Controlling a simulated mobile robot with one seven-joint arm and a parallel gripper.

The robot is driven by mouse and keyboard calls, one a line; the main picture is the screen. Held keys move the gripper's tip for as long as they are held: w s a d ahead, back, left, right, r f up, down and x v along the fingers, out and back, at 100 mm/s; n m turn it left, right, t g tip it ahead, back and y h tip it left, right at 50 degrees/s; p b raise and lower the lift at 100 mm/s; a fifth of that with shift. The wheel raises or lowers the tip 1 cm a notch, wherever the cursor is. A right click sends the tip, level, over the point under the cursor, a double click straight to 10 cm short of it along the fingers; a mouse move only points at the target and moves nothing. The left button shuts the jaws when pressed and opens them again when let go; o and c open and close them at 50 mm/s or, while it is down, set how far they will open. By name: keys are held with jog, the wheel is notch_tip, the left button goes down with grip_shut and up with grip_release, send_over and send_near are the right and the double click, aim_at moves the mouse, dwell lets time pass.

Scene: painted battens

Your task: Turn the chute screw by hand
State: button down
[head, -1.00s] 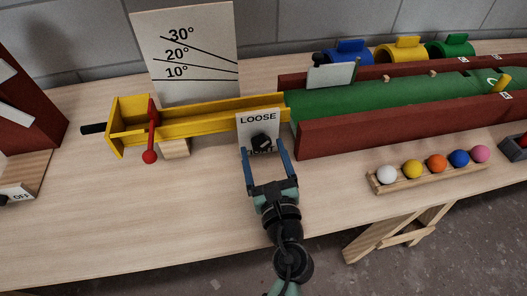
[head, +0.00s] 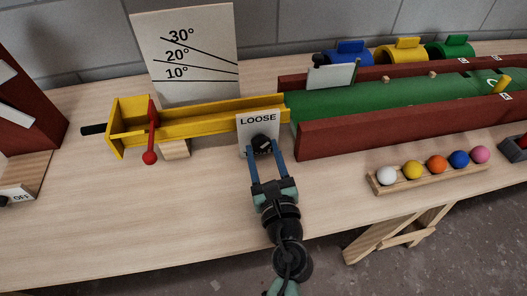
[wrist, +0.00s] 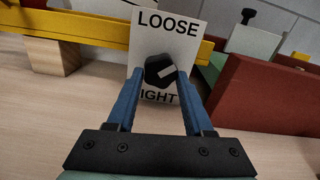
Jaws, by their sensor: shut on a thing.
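The chute screw is a dark knob (head: 262,144) with a pale pointer mark, on a white plate (head: 243,122) in front of the yellow chute (head: 205,122). In the wrist view, the knob (wrist: 160,70) sits between the blue fingers of my gripper (wrist: 158,84), which is shut on it. Its pointer slants to the upper right. The plate reads LOOSE above the knob and IGHT below, with the first letter hidden by a finger. In the head view, my gripper (head: 264,152) reaches the knob from the front.
A white angle board (head: 190,90) marked 10°, 20° and 30° stands behind the chute. A red lever (head: 151,135) crosses the chute's left part. A dark red rail (head: 390,124) and a rack of coloured balls (head: 430,178) lie to the right.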

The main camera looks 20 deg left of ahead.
jog(key=shift+r+m+p, duration=0.1)
jog(key=shift+m+p, duration=0.2)
jog(key=shift+p, duration=0.05)
jog(key=shift+r+m+p, duration=0.1)
jog(key=shift+m+p, duration=0.45)
jog(key=shift+m, duration=0.05)
jog(key=m+p, duration=0.3)
jog(key=m, duration=0.1)
jog(key=shift+p, duration=0.3)
jog(key=m+p, duration=0.2)
jog(key=m, duration=0.2)
jog(key=shift+s+a+r+p, duration=0.1)
jog(key=shift+a+p, duration=0.05)
jog(key=shift+p, duration=0.15)
jog(key=m+p, duration=0.2)
jog(key=m, duration=0.1)
jog(key=shift+m, duration=0.3)
jog(key=m+p, duration=0.4)
jog(key=m, duration=0.2)
jog(key=shift+r, duration=0.15)
jog(key=m+p, duration=0.3)
jog(key=m, duration=0.3)
jog(key=shift+m, duration=0.3)
